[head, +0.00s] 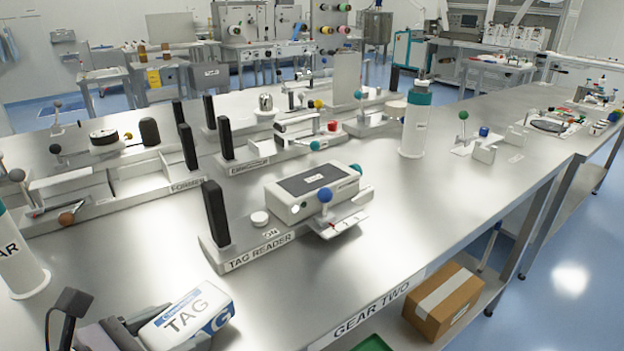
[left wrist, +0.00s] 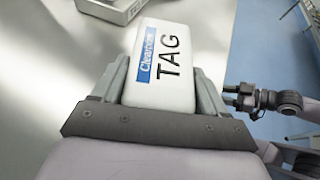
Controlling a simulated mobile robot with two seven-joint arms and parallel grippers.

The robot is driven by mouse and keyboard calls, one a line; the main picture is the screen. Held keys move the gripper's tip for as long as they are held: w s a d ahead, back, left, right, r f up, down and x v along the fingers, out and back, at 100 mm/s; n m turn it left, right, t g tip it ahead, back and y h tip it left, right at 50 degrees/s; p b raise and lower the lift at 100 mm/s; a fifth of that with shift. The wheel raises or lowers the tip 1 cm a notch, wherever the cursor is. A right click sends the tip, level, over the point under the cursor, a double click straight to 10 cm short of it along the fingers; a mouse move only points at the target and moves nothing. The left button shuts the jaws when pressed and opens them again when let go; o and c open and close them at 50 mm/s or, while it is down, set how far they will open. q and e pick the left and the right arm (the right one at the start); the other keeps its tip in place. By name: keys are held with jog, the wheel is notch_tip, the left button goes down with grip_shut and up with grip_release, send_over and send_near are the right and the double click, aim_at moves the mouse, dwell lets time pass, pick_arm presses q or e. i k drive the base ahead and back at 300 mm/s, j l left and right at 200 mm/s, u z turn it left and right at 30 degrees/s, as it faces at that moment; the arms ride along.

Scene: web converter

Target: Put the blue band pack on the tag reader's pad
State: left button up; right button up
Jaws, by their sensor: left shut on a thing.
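The blue band pack (head: 190,312) is a white box with a blue band and the word TAG, at the bottom left of the head view. It also fills the middle of the left wrist view (left wrist: 165,65). My left gripper (left wrist: 160,88) is shut on it, with one finger on each side. The tag reader (head: 285,208) stands farther forward and right, near the table's front edge. The pack is apart from the reader.
A black upright post (head: 215,213), a white button (head: 260,218) and a blue-knobbed lever (head: 324,197) stand around the reader. A white cylinder (head: 20,265) stands at the left edge. Bare steel table (head: 130,260) lies between pack and reader. Other fixtures stand behind.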

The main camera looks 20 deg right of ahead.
aim_at(314, 178)
jog(key=k+l, duration=0.15)
jog(key=l, duration=0.25)
jog(key=k+l+u, duration=0.1)
jog(key=l, duration=0.25)
jog(key=k+l, duration=0.15)
jog(key=l, duration=0.25)
jog(key=l+u, duration=0.3)
jog(key=l, duration=1)
jog(key=l+u, duration=0.15)
jog(key=l, duration=0.55)
jog(key=i+l, duration=0.1)
jog(key=l, duration=0.2)
jog(key=i+l+u, duration=0.15)
jog(key=l, duration=0.15)
jog(key=i+l+u, duration=0.1)
jog(key=i+l, duration=0.3)
jog(key=l, duration=0.1)
